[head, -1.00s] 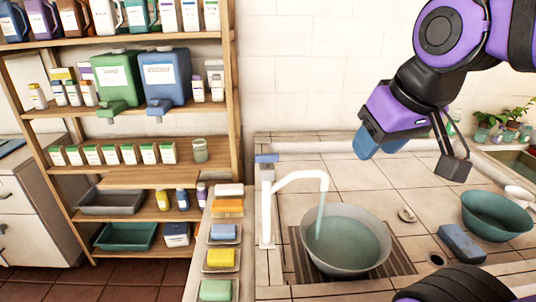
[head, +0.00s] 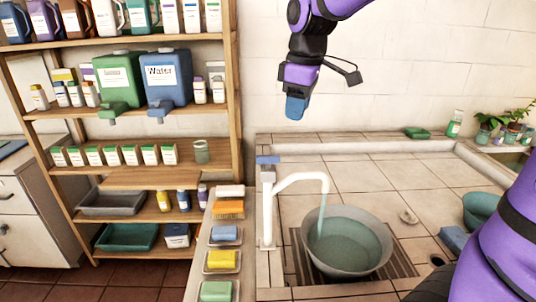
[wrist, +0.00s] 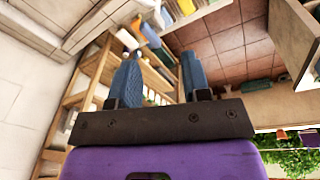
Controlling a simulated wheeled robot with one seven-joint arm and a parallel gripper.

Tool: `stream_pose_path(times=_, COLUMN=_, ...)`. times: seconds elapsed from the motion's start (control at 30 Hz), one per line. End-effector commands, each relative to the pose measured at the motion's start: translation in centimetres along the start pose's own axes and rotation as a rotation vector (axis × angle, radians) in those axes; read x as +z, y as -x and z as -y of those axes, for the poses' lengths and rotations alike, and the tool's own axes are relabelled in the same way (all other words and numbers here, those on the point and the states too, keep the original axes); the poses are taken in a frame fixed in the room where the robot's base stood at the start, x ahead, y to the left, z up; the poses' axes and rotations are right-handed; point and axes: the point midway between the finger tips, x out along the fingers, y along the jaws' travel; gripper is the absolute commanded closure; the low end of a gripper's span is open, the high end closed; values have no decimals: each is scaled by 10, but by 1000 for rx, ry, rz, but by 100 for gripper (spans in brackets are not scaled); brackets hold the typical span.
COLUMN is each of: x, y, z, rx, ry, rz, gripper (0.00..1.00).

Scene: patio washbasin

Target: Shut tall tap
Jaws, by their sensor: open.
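The tall white tap (head: 267,208) stands at the left edge of the tiled counter, with a blue lever (head: 267,160) on top. Its spout bends right and a stream of water (head: 321,212) runs into a round grey-green basin (head: 347,240). My gripper (head: 296,108) hangs in the air above the tap and a little to its right, apart from the lever. In the wrist view my gripper (wrist: 160,75) shows two blue fingers spread apart with nothing between them. I cannot make out the tap clearly there.
A wooden shelf (head: 150,180) with bottles, jugs and boxes stands to the left. A ledge with several soaps and sponges (head: 222,260) runs beside the tap. A green bowl (head: 478,207) and a blue block (head: 453,238) sit at right. The tiles behind the basin are clear.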

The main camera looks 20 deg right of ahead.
Motion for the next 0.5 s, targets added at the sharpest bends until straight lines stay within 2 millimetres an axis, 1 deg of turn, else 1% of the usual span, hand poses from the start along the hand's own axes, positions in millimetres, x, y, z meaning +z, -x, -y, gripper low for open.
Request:
stream_pose_path(times=0.03, x=-12, y=-9, z=-7, rx=-15, ry=49, rz=17, gripper=56)
stream_pose_path(times=0.1, x=-27, y=-19, z=-16, rx=-34, ry=121, rz=37, gripper=56)
stream_pose_path(times=0.23, x=-51, y=-39, z=-29, rx=-65, ry=243, rz=68, gripper=56)
stream_pose_path(times=0.3, x=-61, y=-48, z=-34, rx=-79, ry=296, rz=81, gripper=56)
stream_pose_path(times=0.4, x=-71, y=-58, z=-40, rx=-94, ry=351, rz=94, gripper=56)
stream_pose_path(times=0.5, x=-76, y=-63, z=-42, rx=-102, ry=382, rz=101, gripper=56)
